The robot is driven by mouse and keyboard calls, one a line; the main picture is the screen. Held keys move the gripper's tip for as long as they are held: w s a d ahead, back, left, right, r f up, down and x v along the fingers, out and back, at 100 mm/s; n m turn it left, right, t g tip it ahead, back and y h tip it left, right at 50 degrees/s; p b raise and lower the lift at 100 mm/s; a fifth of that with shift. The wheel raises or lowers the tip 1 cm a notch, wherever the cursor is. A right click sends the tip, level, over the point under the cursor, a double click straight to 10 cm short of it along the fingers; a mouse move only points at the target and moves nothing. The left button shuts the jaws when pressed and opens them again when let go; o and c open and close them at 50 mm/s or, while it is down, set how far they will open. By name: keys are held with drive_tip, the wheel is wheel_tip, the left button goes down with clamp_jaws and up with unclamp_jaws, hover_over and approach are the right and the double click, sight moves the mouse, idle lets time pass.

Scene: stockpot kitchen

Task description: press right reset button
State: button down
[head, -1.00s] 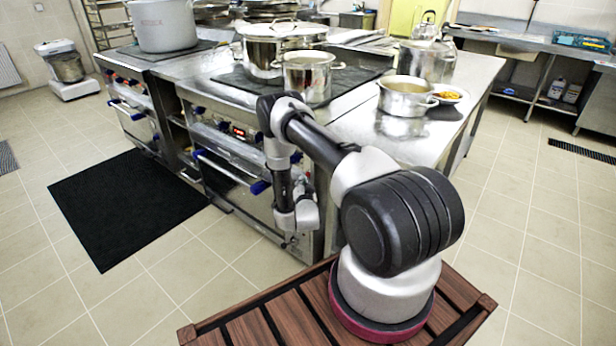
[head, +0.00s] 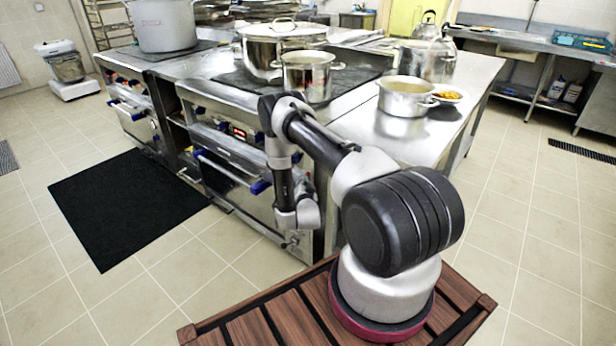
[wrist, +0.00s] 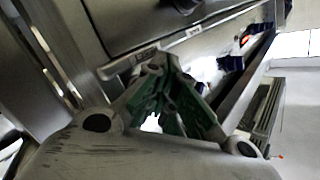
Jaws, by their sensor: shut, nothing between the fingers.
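My gripper (wrist: 166,74) is shut and empty in the wrist view, its greenish fingers pointing at the metal front of a stove (wrist: 122,22). In the head view my gripper is hidden behind my own arm, near the right end of that stove's front (head: 222,170). I cannot make out the right reset button in either view; the fingers cover part of the panel. I cannot tell whether the fingertips touch the front. A red lit display (head: 239,133) shows on the stove's control panel, and a red light shows in the wrist view.
Blue knobs (wrist: 231,63) stick out from the panel. A blue-ended oven handle (head: 228,170) runs along the front. Pots, including a small pot (head: 307,78) and an open pot (head: 406,98), stand on top. A black mat (head: 125,208) lies on open floor at left.

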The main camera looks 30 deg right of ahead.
drive_tip(key=shift+w+d+r, duration=0.2)
drive_tip(key=shift+d, duration=0.3)
drive_tip(key=shift+w+d+r, duration=0.2)
drive_tip(key=shift+d, duration=0.3)
idle(1.0)
drive_tip(key=shift+a, duration=0.1)
drive_tip(key=shift+s+a+f, duration=0.2)
drive_tip(key=shift+s, duration=0.05)
drive_tip(key=shift+s+a+f, duration=0.1)
drive_tip(key=a, duration=0.1)
drive_tip(key=s+a, duration=0.1)
drive_tip(key=a, duration=0.3)
drive_tip(key=shift+s+f, duration=0.1)
drive_tip(key=shift+s, duration=0.3)
drive_tip(key=shift+a, duration=0.1)
idle(0.6)
